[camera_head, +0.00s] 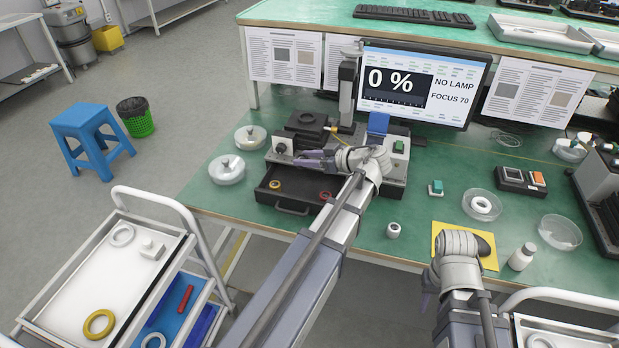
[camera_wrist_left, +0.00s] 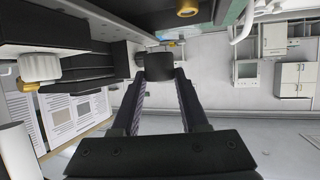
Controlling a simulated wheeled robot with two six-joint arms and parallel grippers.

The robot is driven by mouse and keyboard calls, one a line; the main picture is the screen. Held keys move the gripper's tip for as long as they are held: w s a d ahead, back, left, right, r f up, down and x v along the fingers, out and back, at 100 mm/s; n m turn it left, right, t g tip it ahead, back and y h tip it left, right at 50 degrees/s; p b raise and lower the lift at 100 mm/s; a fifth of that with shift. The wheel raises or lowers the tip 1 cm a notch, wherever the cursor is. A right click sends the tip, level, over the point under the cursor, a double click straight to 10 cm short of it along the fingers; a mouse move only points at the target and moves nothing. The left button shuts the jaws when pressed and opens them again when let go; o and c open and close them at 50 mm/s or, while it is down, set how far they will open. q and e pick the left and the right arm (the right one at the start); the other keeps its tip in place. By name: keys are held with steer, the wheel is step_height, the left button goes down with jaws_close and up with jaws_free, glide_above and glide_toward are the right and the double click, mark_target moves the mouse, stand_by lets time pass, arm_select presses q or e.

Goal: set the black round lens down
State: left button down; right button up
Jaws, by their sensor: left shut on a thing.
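The black round lens (camera_wrist_left: 158,66) is between the two fingertips of my left gripper (camera_wrist_left: 160,78) in the left wrist view. In the head view my left gripper (camera_head: 310,159) points left over the black instrument, above its pulled-out drawer (camera_head: 292,197). The lens is too small and dark to make out there. A gold ring (camera_head: 275,185) and a red ring (camera_head: 325,196) lie in the drawer. My right gripper (camera_head: 429,290) hangs at the table's front edge. Its finger opening cannot be made out.
Two lidded glass dishes (camera_head: 227,170) (camera_head: 250,137) stand left of the instrument. The monitor (camera_head: 420,84) behind reads 0 %, NO LAMP. A white bottle (camera_head: 522,257), a dish with a white ring (camera_head: 481,205) and a yellow sheet (camera_head: 488,262) are to the right.

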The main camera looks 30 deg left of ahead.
mark_target(307, 192)
arm_select(q)
steer(key=shift+f+b, duration=4.9)
steer(key=shift+f, duration=0.15)
steer(key=shift+r, duration=0.15)
steer(key=shift+c, duration=2.1)
jaws_free()
steer(key=shift+d+r+p, duration=0.2)
steer(key=shift+d+p, duration=0.15)
steer(key=shift+p, duration=0.05)
steer(key=p+v, duration=0.4)
steer(key=v, duration=0.6)
steer(key=shift+r, duration=0.1)
steer(key=shift+d+r, duration=0.15)
steer(key=shift+d, duration=0.4)
